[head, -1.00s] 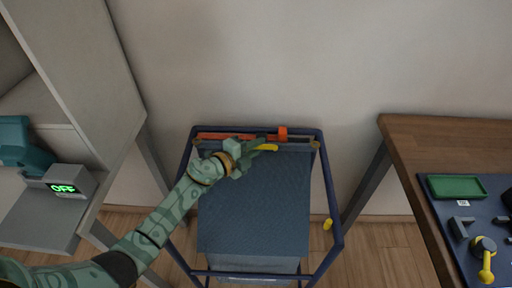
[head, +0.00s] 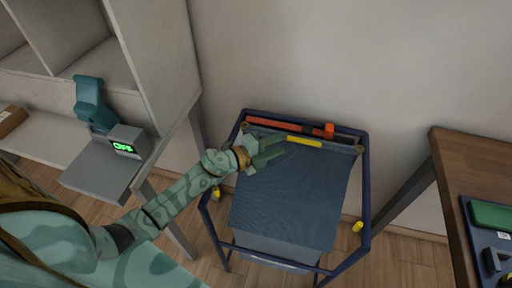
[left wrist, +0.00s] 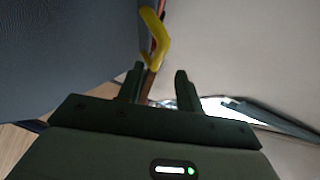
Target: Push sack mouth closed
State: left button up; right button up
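A dark blue-grey sack (head: 290,195) hangs in a dark blue tubular frame (head: 366,185) in the head view. Its mouth is at the far top edge, where a yellow grip (head: 304,141) lies on a grey bar, close to an orange-red strip (head: 275,124). I cannot tell how wide the mouth stands. My left gripper (head: 270,152) is open and empty above the sack's upper left part, left of the yellow grip and apart from it. In the left wrist view, the yellow grip (left wrist: 154,40) is beyond the spread fingertips (left wrist: 160,78). My right gripper is not in view.
An orange block (head: 329,130) sits at the strip's right end. Yellow knobs (head: 358,226) are on the frame's sides. A grey shelf with a box reading "OFF" (head: 126,142) stands left; a wooden table (head: 470,165) stands right. The wall is close behind.

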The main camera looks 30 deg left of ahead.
pick_arm(q)
jog(key=v, duration=0.7)
jog(key=shift+s+p, duration=0.15)
jog(key=shift+p, duration=0.3)
jog(key=shift+a, duration=0.1)
